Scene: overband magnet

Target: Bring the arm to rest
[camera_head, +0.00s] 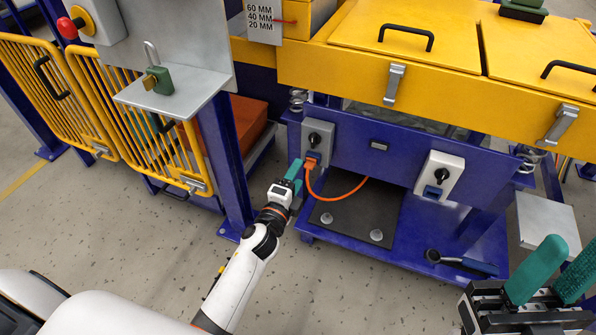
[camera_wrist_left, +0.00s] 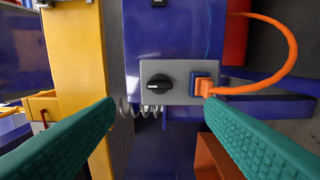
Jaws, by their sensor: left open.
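My left gripper (camera_head: 294,170) is held out on its white arm in front of a grey switch box (camera_head: 318,137) on the blue frame. In the left wrist view its two teal fingers (camera_wrist_left: 160,106) stand wide apart with nothing between them. Beyond them are a black rotary knob (camera_wrist_left: 160,87) and an orange plug (camera_wrist_left: 204,87) in a blue socket. The plug's orange cable (camera_wrist_left: 290,50) loops away, and the fingers appear apart from it. My right gripper (camera_head: 574,250) is at the lower right, its teal fingers apart and empty.
A second switch box (camera_head: 438,176) sits right of the first. A metal shelf (camera_head: 180,92) with a green padlock (camera_head: 159,80) juts out at the left, near the yellow gate (camera_head: 135,125). A black-handled tool (camera_head: 462,262) lies on the blue base. Floor around my left forearm is clear.

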